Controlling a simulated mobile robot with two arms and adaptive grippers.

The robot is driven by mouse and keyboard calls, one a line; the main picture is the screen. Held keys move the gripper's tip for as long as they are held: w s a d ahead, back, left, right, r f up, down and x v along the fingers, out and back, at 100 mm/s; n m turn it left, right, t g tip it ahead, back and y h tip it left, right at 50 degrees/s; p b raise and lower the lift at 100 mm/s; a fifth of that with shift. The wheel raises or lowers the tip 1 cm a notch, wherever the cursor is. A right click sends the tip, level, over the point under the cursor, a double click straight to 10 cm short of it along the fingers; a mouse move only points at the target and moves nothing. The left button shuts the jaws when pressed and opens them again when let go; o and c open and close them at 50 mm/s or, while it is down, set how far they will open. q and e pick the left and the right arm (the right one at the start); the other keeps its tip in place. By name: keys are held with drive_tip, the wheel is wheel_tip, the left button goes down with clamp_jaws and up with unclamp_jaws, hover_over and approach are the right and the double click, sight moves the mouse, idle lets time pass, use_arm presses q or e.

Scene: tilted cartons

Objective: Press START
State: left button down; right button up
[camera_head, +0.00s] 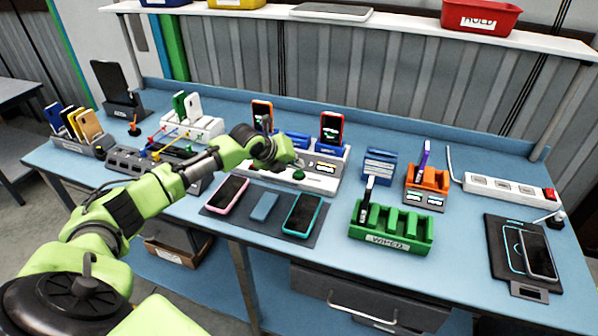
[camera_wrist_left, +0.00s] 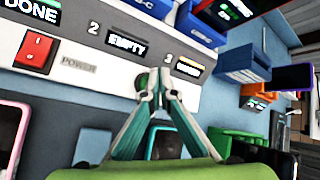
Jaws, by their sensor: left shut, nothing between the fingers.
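A grey-white charging station (camera_head: 318,183) stands on the blue bench with small displays on its front. A green round button (camera_head: 299,174) sits on that front, and in the left wrist view part of a green button (camera_wrist_left: 142,80) shows beside my fingertips. My left gripper (camera_head: 290,161) is shut and empty, just above the station's front. In the left wrist view its closed fingertips (camera_wrist_left: 156,76) overlap the button and hide part of it and any label. I cannot tell whether they touch it. My right gripper is in neither view.
A red power switch (camera_wrist_left: 36,50) is on the same panel. A dark mat (camera_head: 262,228) with phones lies in front. A green rack (camera_head: 392,240) and an orange station (camera_head: 427,191) stand to the right. A grey hub (camera_head: 128,160) with cables is left.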

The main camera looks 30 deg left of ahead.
sight(297, 174)
use_arm(q)
wheel_tip(297, 174, up, 5)
drive_tip(key=p, duration=0.4)
drive_tip(key=shift+r, duration=0.1)
idle(0.8)
